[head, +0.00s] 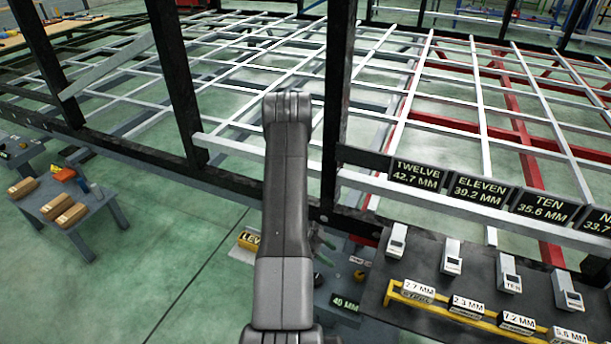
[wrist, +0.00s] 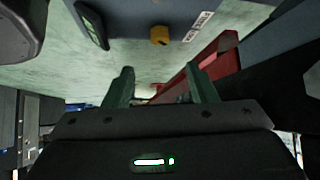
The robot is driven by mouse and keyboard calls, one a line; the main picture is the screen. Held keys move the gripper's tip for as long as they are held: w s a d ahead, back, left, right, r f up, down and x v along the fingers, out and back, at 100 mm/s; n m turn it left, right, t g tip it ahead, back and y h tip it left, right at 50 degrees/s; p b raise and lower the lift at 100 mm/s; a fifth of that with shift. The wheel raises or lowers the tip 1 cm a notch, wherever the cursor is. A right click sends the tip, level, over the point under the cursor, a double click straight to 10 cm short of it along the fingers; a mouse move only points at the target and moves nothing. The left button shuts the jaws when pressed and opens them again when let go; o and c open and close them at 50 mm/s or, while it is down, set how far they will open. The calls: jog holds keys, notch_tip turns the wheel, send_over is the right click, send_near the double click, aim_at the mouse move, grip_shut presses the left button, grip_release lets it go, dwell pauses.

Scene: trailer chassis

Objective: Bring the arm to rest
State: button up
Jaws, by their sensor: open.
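My arm (head: 285,190) stands upright in the middle of the head view, in front of the dark chassis frame. My gripper (wrist: 161,84) shows in the wrist view with its two green fingers spread apart and nothing between them. In the head view it is mostly hidden behind the arm; only a bit of green shows beside the arm, low down. Past the fingers, the wrist view shows a red beam (wrist: 200,68) and pale green floor. The fingers appear clear of the beam, though the distance is hard to tell.
A black upright post (head: 337,100) stands just right of my arm. A dark table (head: 440,262) with small labelled devices and a yellow rack (head: 470,312) is at lower right. A grey table (head: 85,205) with cardboard boxes is at left. Green floor (head: 185,250) between is open.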

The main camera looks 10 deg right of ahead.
aim_at(356, 274)
jog(key=b+x, duration=0.3)
jog(key=x, duration=1)
jog(key=shift+s+d+f, duration=0.1)
jog(key=shift+f, duration=0.05)
